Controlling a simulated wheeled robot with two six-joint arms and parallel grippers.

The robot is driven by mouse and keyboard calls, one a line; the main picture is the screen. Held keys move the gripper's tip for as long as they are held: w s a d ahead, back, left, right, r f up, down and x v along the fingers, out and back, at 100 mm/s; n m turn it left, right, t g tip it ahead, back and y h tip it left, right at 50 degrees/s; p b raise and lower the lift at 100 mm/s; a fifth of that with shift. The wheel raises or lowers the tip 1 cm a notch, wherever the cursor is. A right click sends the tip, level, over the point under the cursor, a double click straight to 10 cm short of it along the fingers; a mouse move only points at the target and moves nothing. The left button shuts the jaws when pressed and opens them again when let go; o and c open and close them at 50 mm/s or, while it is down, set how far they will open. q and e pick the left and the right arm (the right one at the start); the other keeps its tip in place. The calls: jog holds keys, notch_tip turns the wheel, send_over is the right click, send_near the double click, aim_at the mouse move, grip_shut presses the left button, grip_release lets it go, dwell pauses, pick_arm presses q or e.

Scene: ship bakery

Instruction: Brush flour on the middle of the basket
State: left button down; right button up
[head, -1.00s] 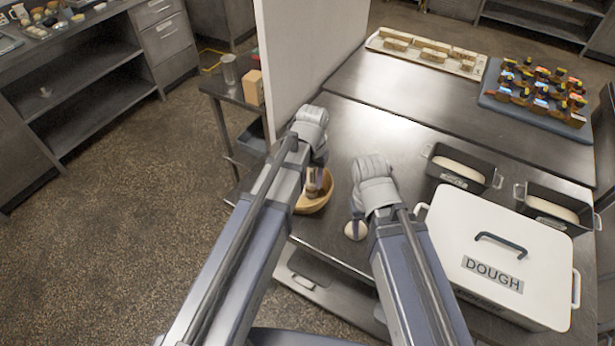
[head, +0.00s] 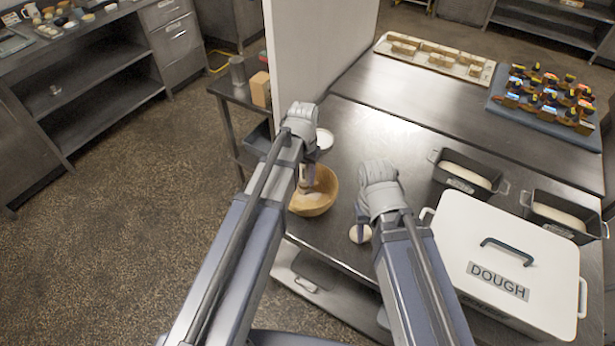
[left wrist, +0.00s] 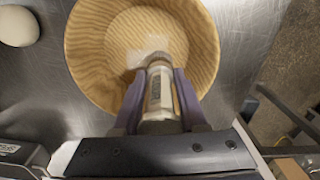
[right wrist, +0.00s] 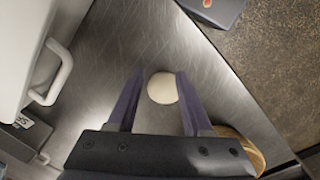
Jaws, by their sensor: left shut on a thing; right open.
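The round wooden-looking basket (head: 327,186) sits at the table's left front edge; it fills the upper middle of the left wrist view (left wrist: 84,50). My left gripper (head: 304,165) is shut on a brush (left wrist: 160,92), whose tip is over the basket's middle. A pale patch of flour (left wrist: 150,45) shows on the basket's inside beside the brush tip. Whether the bristles touch the basket is unclear. My right gripper (right wrist: 160,80) is open above a pale dough ball (right wrist: 162,88), which lies on the table right of the basket in the head view (head: 360,233).
A small white bowl (head: 324,138) stands behind my left gripper, near the white partition (head: 315,60). The white DOUGH box (head: 510,250) and two dark tins with dough (head: 465,175) stand at the right. The table's middle is clear.

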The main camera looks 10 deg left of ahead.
pick_arm(q)
jog(key=shift+s+d, duration=0.25)
jog(key=shift+d, duration=0.45)
jog(key=shift+s+d, duration=0.25)
jog(key=shift+d, duration=0.4)
jog(key=shift+s+d, duration=0.25)
jog(key=shift+d, duration=0.45)
jog(key=shift+s, duration=0.1)
jog(key=shift+s+a, duration=0.25)
jog(key=shift+s, duration=0.3)
jog(key=shift+s+a, duration=0.2)
jog(key=shift+s, duration=0.3)
jog(key=shift+w+a, duration=0.25)
jog(key=shift+a, duration=0.45)
jog(key=shift+w+a, duration=0.3)
jog(key=shift+a, duration=0.35)
jog(key=shift+w+a, duration=0.25)
jog(key=shift+a, duration=0.45)
